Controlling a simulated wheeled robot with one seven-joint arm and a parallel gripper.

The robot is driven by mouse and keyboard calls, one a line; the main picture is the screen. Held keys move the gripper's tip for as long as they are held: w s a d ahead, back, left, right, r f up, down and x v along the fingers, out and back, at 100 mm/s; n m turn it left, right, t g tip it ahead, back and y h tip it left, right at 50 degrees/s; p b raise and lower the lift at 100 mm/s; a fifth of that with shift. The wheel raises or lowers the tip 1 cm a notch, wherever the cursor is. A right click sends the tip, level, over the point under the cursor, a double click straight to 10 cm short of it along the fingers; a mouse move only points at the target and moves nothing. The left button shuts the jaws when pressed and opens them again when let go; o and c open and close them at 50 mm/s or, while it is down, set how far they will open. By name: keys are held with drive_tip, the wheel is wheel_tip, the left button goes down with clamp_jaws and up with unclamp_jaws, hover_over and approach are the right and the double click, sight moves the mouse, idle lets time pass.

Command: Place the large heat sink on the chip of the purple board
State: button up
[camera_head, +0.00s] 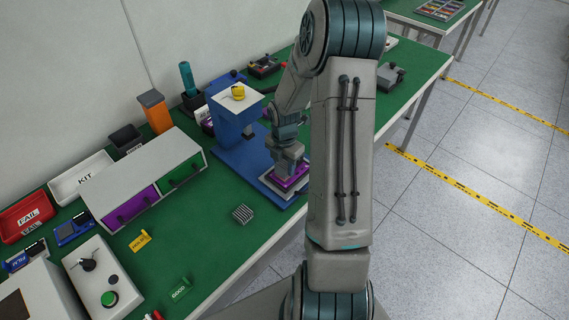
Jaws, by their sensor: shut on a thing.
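The purple board (294,184) lies on a pale plate at the foot of the blue stand, near the table's front edge. My gripper (287,168) points down right over this board. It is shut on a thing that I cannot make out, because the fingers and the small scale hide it. The chip of the board is hidden under my gripper. A grey finned heat sink (243,214) lies loose on the green table, left of the board. I cannot tell whether it is the large one.
The blue stand (229,137) with a yellow knob (238,91) rises just left of my gripper. A drawer unit (146,176), KIT bin (82,178) and red FAIL bin (26,216) stand further left. The green table is clear around the loose heat sink.

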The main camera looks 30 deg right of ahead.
drive_tip(key=shift+f+b, duration=0.4)
drive_tip(key=shift+f, duration=0.2)
drive_tip(key=o, duration=1.1)
drive_tip(key=shift+o, duration=0.2)
wheel_tip(320, 180, up, 14)
drive_tip(key=shift+b, duration=0.35)
